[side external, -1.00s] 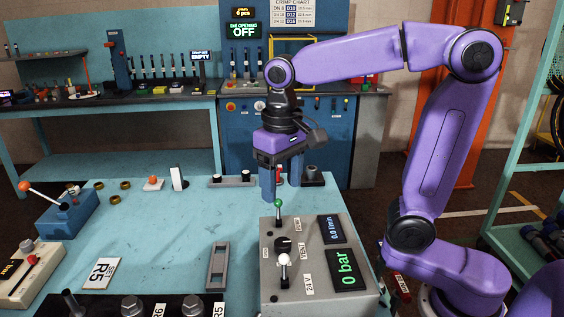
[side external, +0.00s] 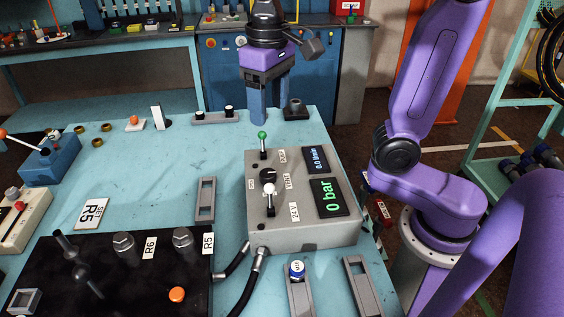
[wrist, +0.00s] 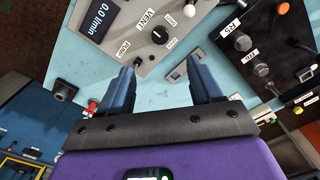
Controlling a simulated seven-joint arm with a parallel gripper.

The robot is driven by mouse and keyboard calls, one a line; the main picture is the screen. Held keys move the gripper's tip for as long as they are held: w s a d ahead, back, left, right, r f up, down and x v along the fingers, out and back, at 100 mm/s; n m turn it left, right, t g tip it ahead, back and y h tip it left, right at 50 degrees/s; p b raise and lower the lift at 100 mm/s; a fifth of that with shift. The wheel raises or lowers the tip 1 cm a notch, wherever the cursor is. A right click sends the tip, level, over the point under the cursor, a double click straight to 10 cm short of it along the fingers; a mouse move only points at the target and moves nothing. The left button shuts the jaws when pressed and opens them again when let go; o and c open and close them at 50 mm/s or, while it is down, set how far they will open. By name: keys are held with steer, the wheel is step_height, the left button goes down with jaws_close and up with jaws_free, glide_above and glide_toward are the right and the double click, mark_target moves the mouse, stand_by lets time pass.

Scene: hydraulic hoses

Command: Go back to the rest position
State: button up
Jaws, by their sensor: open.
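My gripper (side external: 270,112) hangs fingers down over the far side of the table, behind the grey control box (side external: 235,185). Its two blue fingers are apart, with nothing seen held between them. In the wrist view my gripper (wrist: 160,68) is also open, and the box's face (wrist: 130,62) with its PUMP and VENT labels shows beyond the fingers. The box's green-knobbed lever (side external: 262,140) stands upright. Its display (side external: 334,196) reads 0 bar and the smaller display (side external: 316,159) reads 0.0 l/min.
A dark block (side external: 296,109) stands close to the right of my fingers, and a grey strip (side external: 213,118) lies to their left. A black panel (side external: 110,280) with fittings is at the front left. The middle left of the table (side external: 140,170) is mostly clear.

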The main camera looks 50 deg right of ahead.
steer(key=s+d+f+n, duration=0.2)
steer(key=s+f+n, duration=0.1)
steer(key=s, duration=0.3)
steer(key=s+d+f+n, duration=0.1)
steer(key=s+f+n, duration=0.3)
steer(key=s, duration=0.2)
steer(key=s+d+f+n, duration=0.2)
steer(key=s+f+n, duration=0.2)
steer(key=s, duration=0.1)
steer(key=shift+s+d+f, duration=0.3)
steer(key=shift+s, duration=0.1)
